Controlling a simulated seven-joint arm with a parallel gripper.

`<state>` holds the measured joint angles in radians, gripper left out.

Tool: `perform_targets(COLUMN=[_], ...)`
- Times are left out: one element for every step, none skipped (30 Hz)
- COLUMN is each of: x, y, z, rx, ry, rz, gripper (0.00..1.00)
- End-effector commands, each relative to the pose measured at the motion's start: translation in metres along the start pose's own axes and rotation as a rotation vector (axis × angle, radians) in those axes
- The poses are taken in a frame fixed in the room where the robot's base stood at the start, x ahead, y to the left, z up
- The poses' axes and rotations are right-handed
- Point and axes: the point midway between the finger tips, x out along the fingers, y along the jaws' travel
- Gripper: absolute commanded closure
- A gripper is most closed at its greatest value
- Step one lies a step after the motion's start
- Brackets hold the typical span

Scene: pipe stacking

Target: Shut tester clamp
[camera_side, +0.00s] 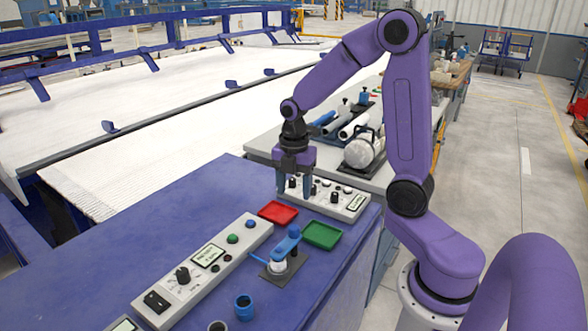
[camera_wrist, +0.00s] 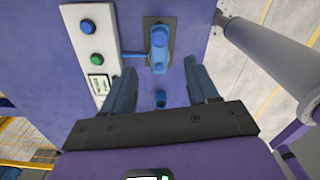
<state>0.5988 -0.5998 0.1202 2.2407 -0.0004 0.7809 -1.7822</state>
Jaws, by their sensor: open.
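The tester clamp (camera_side: 287,243) is blue and stands on a dark base plate beside a long grey control panel (camera_side: 205,268). A pale round part sits at its foot, and a thin blue bar sticks out to its left. The clamp also shows in the wrist view (camera_wrist: 159,42), top centre, beyond my fingertips. I cannot tell whether its lever is fully down. My gripper (camera_side: 294,193) is open and points down, apart from the clamp and behind it in the side view. In the wrist view its two fingers (camera_wrist: 160,75) are spread with nothing held between them.
A red tray (camera_side: 278,212) and a green tray (camera_side: 322,235) lie behind the clamp. A second panel with knobs (camera_side: 350,202) stands near my gripper. A blue ring-like piece (camera_side: 244,307) stands at the front. The blue tabletop (camera_side: 160,220) is clear at left.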

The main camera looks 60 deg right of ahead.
Motion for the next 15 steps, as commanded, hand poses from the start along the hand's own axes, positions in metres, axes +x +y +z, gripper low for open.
perform_targets(x=[-0.011,-0.016,-0.023,-0.027,-0.031,-0.036,-0.039,-0.041,-0.044,-0.046,-0.047,-0.048,-0.049,-0.049,-0.05], y=[0.002,0.001,0.001,0.001,0.001,0.001,0.001,0.001,0.001,0.001,0.001,0.001,0.0,0.0,0.0], z=[0.0,0.0,0.0,0.0,0.0,0.0,0.0,0.0,0.0,0.0,0.0,0.0,0.0,0.0,0.0], rx=[0.0,-0.001,-0.001,-0.001,-0.002,-0.002,-0.002,-0.002,-0.002,-0.002,-0.002,-0.002,-0.002,-0.002,-0.002], ry=[-0.002,-0.001,-0.001,-0.002,-0.001,-0.001,-0.001,-0.001,-0.001,0.0,0.0,0.0,0.0,0.0,0.0], rz=[0.008,0.006,0.007,0.007,0.005,0.005,0.004,0.004,0.002,0.002,0.002,0.002,0.001,0.001,0.0], gripper=[0.41,0.41,0.41,0.41,0.41,0.41,0.41,0.41,0.41,0.41,0.41,0.41,0.41,0.41,0.41])
